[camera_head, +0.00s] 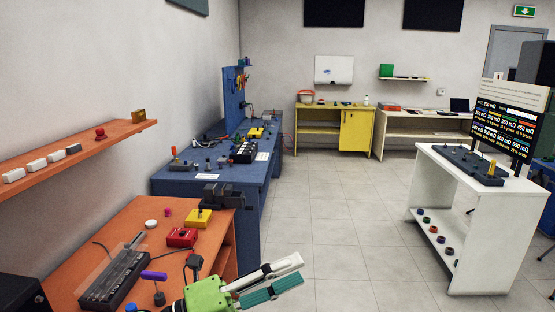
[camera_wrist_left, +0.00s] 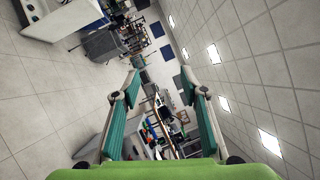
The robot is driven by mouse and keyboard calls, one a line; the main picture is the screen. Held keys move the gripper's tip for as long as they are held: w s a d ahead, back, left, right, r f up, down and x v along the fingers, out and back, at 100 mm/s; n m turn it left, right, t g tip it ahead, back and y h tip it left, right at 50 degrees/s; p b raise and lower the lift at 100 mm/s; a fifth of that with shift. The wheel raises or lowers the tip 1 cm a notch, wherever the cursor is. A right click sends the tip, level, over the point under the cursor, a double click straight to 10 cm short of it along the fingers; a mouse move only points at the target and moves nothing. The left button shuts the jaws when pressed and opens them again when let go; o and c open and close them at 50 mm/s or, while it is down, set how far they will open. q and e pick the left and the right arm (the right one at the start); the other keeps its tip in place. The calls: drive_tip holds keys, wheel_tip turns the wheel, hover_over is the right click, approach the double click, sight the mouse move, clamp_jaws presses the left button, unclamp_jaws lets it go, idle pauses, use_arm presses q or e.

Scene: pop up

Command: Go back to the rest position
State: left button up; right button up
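My left gripper (camera_head: 299,270) is low in the middle of the head view, with a green body and two grey fingers with teal pads. It is over the floor, just right of the orange bench (camera_head: 146,222). In the left wrist view the fingers of this gripper (camera_wrist_left: 161,76) stand apart with nothing between them. My right gripper is in neither view.
The orange bench holds a yellow box (camera_head: 198,218), a red box (camera_head: 181,238) and a black device (camera_head: 115,281). A blue workbench (camera_head: 257,172) stands behind it. A white stand (camera_head: 485,212) is at right. Tiled floor (camera_head: 345,225) between is clear.

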use_arm(q)
drive_tip(key=w+a+f+n+t+y, duration=0.1)
drive_tip(key=w+a+n+t+y, duration=0.2)
drive_tip(key=a+n+t+y, duration=0.55)
drive_tip(key=w+a+f+n+t+y, duration=0.1)
drive_tip(key=w+a+n+t+y, duration=0.3)
drive_tip(key=n, duration=0.8)
drive_tip(key=s+a+f+n+g+y, duration=0.25)
drive_tip(key=a+f+n, duration=0.2)
drive_tip(key=f, duration=0.25)
drive_tip(key=s+a+f+n+g+y, duration=0.25)
drive_tip(key=a+f+n+y, duration=0.2)
drive_tip(key=f, duration=0.25)
drive_tip(key=s+f+n+g, duration=0.2)
drive_tip(key=s+f+g, duration=0.3)
drive_tip(key=s+f, duration=0.55)
drive_tip(key=s+f+n+g, duration=0.2)
drive_tip(key=s+f+g, duration=0.45)
drive_tip(key=s, duration=0.75)
wheel_tip(320, 180, down, 28)
drive_tip(key=s+g, duration=0.1)
drive_tip(key=s, duration=0.2)
drive_tip(key=s+a+f, duration=0.2)
drive_tip(key=s+f, duration=0.5)
drive_tip(key=s, duration=0.1)
drive_tip(key=s+a+f+g, duration=0.1)
drive_tip(key=s+f, duration=0.7)
drive_tip(key=shift+s+a+f+m+h, duration=0.3)
drive_tip(key=shift+s+a+m+h, duration=0.05)
